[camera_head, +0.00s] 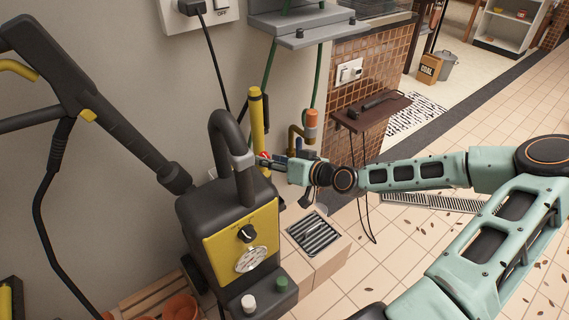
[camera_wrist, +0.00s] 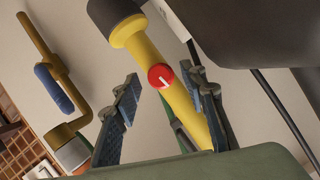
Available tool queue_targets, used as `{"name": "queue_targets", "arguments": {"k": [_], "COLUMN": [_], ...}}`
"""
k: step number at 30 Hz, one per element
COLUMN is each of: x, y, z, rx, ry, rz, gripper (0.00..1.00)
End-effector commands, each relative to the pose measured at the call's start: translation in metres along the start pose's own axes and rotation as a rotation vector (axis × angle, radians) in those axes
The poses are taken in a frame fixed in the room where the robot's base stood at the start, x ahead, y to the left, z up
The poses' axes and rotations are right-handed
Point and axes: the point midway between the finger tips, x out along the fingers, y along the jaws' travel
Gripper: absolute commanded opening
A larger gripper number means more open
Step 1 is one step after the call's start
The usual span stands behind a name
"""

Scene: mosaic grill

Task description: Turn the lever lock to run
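A round red knob (camera_wrist: 160,76) with a white mark sits on the side of a yellow tube (camera_wrist: 175,98) with a dark grey end. I take the knob to be the lever lock; its labels cannot be read. In the head view the yellow tube (camera_head: 257,120) stands upright behind the pressure washer's handle, and only a speck of red shows by the fingers. My gripper (camera_wrist: 161,73) is open, with one blue-grey finger on each side of the tube and knob. In the head view my gripper (camera_head: 268,161) is beside the handle. I cannot tell whether the fingers touch anything.
The yellow-fronted pressure washer (camera_head: 215,245) and its dark loop handle (camera_head: 220,135) stand close left of my gripper. A brass pipe with a blue handle (camera_wrist: 52,88) is nearby. A grey shelf (camera_head: 300,30) is above, a floor drain (camera_head: 315,236) below. Tiled floor is open at right.

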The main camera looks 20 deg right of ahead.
Motion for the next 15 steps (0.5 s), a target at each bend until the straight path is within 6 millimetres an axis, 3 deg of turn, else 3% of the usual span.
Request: {"name": "queue_targets", "arguments": {"k": [15], "x": [-0.075], "y": [0.001], "z": [0.0], "rx": [0.002], "ry": [0.003], "rz": [0.003], "gripper": [0.39]}}
